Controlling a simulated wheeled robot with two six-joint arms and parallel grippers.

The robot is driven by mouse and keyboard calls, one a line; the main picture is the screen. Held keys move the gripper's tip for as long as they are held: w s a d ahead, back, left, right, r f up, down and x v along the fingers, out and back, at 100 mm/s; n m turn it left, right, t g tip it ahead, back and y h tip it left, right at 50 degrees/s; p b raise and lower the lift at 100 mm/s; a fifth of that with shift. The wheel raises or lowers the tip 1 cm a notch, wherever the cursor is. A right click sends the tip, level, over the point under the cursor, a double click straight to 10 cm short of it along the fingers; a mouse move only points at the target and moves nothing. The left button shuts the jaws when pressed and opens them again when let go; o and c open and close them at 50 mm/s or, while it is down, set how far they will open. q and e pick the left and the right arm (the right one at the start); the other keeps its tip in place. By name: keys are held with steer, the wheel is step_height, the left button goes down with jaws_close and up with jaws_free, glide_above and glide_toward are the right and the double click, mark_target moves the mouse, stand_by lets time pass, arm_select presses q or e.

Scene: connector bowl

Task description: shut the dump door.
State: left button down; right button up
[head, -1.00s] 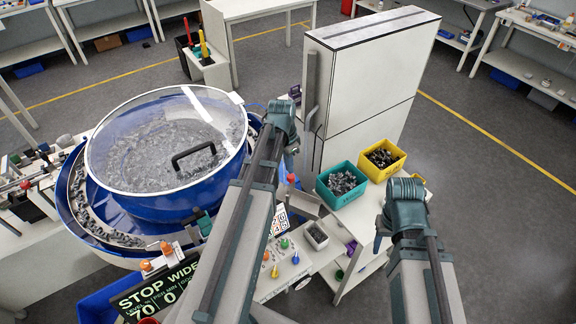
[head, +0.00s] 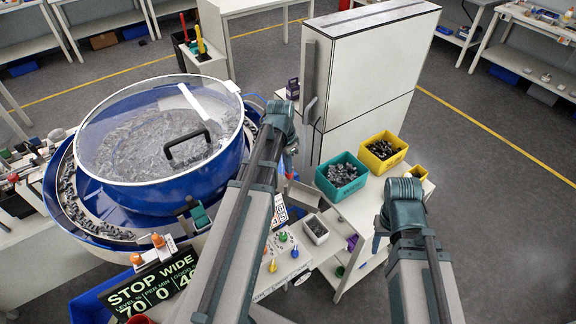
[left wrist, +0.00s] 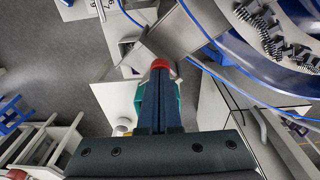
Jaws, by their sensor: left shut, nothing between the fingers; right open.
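The grey metal chute of the blue feeder bowl (head: 150,195) shows in the left wrist view (left wrist: 186,32). A tilted grey metal flap (left wrist: 128,56), which looks like the dump door, stands out from it. The flap also shows in the head view (head: 312,196), just right of my left arm. My left gripper (left wrist: 160,66) is shut and empty, its red tip close to the flap and chute; whether it touches is unclear. My left arm hides its fingers in the head view. My right gripper (head: 378,238) is open, over the right worktop, mostly hidden by its arm.
A teal bin (head: 341,176) and a yellow bin (head: 383,152) of parts stand on the right worktop. A tall white cabinet (head: 365,75) rises behind them. A control panel with coloured knobs (head: 283,250) and a sign (head: 150,295) are in front of the bowl.

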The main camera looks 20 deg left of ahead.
arm_select(q)
step_height(320, 180, down, 2)
steer(key=shift+b, duration=0.4)
steer(key=shift+s, duration=0.15)
steer(key=shift+s+d+r, duration=0.1)
steer(key=shift+s, duration=0.05)
arm_select(e)
step_height(320, 180, down, 2)
steer(key=shift+s, duration=0.15)
arm_select(q)
steer(key=shift+r, duration=0.1)
arm_select(e)
steer(key=shift+r, duration=0.15)
arm_select(q)
steer(key=shift+r+p, duration=0.45)
steer(key=shift+p, duration=0.2)
step_height(320, 180, up, 13)
steer(key=a+p, duration=0.1)
steer(key=p, duration=1.2)
steer(key=shift+s, duration=0.2)
arm_select(e)
step_height(320, 180, up, 14)
steer(key=a, duration=0.1)
steer(key=shift+a, duration=0.25)
